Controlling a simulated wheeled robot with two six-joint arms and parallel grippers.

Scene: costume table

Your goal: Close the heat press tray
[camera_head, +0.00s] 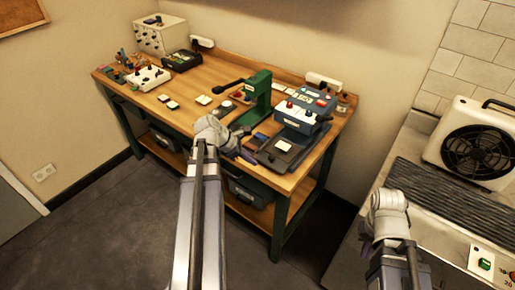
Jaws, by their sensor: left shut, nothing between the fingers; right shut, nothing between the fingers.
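The heat press (306,107), a blue and grey machine with red knobs, stands at the right end of the wooden workbench. Its dark flat tray (270,157) sticks out at the front, with a light grey piece (283,146) on it. My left gripper (243,143) is shut and empty, just left of the tray; I cannot tell whether it touches it. My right gripper (366,227) is shut and empty, well right of the bench and away from the press. Its fingers are mostly hidden by the wrist.
A green lever press (258,95) stands left of the heat press, behind my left gripper. Small switches and boxes sit farther left on the workbench (222,68). A white fan heater (474,143) stands on a counter at the right. The floor (110,225) at the left is clear.

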